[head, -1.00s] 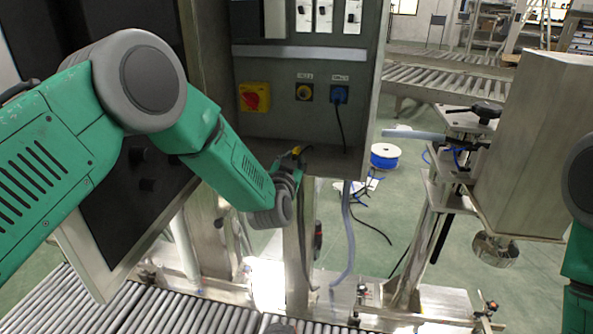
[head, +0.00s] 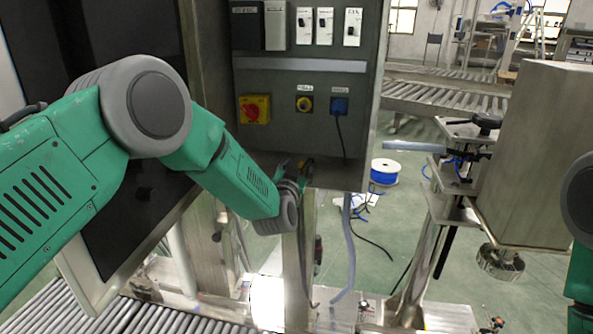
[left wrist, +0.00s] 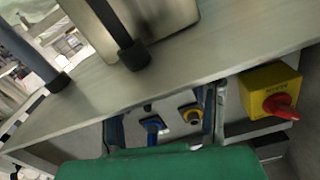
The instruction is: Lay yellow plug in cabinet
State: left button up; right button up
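The grey cabinet (head: 270,150) stands at the centre of the head view. On its front is a round yellow fitting with a dark middle (head: 304,104), which I take for the yellow plug or its socket; it also shows in the left wrist view (left wrist: 193,113). My left gripper (head: 295,166) is below and in front of it, near the cabinet's lower edge. Its dark fingers look spread, with nothing clear between them. A small orange-yellow patch shows by one finger; I cannot tell what it is. My right gripper is out of view.
A blue plug (head: 339,105) with a black cable sits right of the yellow fitting. A red switch on a yellow box (head: 254,109) is to the left. A dark-faced panel (head: 120,215) stands at the left. Rollers (head: 170,319) run below. A blue spool (head: 384,172) lies on the floor.

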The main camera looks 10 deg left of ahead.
pick_arm(q)
jog(key=shift+d, duration=0.4)
jog(key=shift+s+d, duration=0.45)
jog(key=shift+d, duration=0.15)
jog(key=s, duration=0.2)
jog(key=shift+s, duration=0.3)
jog(key=shift+s+a, duration=0.5)
jog(key=shift+s, duration=3.7)
jog(key=s+a+f+g+b, duration=0.1)
jog(key=s+a+f+g, duration=0.25)
jog(key=s+f, duration=0.65)
jog(key=s+a+f+g+b, duration=0.25)
jog(key=s+f+g, duration=0.35)
jog(key=f, duration=0.8)
jog(key=s+a+f+g, duration=0.2)
jog(key=s+f, duration=0.1)
jog(key=s, duration=0.6)
jog(key=s+a+f+n+g+b, duration=0.1)
jog(key=s+a+f+g, duration=0.1)
jog(key=s, duration=0.7)
jog(key=s+a+f+n+g, duration=0.1)
jog(key=s+a+f+g, duration=0.2)
jog(key=s, duration=0.7)
jog(key=shift+f+g, duration=0.45)
jog(key=shift+f, duration=0.35)
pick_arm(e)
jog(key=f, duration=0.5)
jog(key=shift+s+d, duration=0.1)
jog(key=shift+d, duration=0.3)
